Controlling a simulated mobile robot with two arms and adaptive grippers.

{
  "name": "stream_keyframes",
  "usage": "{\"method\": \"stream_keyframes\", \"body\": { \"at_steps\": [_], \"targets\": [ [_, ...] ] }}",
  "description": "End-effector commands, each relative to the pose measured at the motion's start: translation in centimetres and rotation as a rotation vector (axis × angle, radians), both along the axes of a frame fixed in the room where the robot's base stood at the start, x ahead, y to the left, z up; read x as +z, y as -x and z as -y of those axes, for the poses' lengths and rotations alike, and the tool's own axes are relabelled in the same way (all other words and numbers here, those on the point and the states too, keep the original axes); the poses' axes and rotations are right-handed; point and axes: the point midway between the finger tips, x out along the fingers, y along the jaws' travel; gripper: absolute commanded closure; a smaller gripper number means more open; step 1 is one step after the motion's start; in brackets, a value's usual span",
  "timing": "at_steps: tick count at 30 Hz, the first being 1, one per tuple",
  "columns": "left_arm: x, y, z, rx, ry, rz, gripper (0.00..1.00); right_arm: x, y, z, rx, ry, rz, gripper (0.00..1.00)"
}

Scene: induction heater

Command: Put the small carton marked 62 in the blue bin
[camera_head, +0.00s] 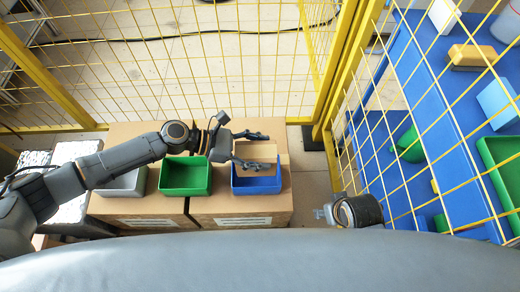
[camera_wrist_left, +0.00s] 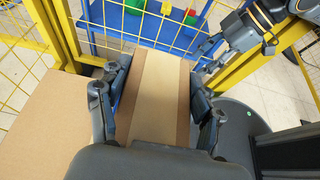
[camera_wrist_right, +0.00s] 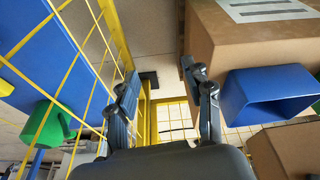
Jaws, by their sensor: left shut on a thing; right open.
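A small brown carton (camera_head: 256,152) with a paler band is between the fingers of my left gripper (camera_head: 250,149), which is shut on it. In the left wrist view, the carton (camera_wrist_left: 158,90) fills the space between both fingers (camera_wrist_left: 157,105). No number shows on its visible face. The blue bin (camera_head: 257,187) stands beneath and just in front of the carton in the head view; the carton overlaps its back part. The bin also shows in the right wrist view (camera_wrist_right: 265,98). My right gripper (camera_head: 322,213) is low, right of the bin; its fingers (camera_wrist_right: 165,90) are open and empty.
A green bin (camera_head: 184,177) and a grey bin (camera_head: 125,182) stand left of the blue bin. Large cardboard boxes (camera_head: 240,212) support the bins. Yellow mesh fencing (camera_head: 220,62) runs behind and to the right. Blue shelving (camera_head: 445,105) with several items stands beyond the right fence.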

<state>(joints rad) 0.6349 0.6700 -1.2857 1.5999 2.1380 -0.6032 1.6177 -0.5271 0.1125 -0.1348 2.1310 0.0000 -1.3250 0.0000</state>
Motion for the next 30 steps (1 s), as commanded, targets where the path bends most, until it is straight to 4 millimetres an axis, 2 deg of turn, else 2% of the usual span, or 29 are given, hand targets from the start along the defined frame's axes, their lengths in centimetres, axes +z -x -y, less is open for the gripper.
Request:
{"method": "stream_keyframes", "body": {
  "at_steps": [30],
  "targets": [
    [-2.3, 0.0, 0.0, 0.001, 0.002, 0.001, 0.81, 7.8, 1.7, 0.4, -0.005, -0.002, 0.043, 0.49]
  ]
}}
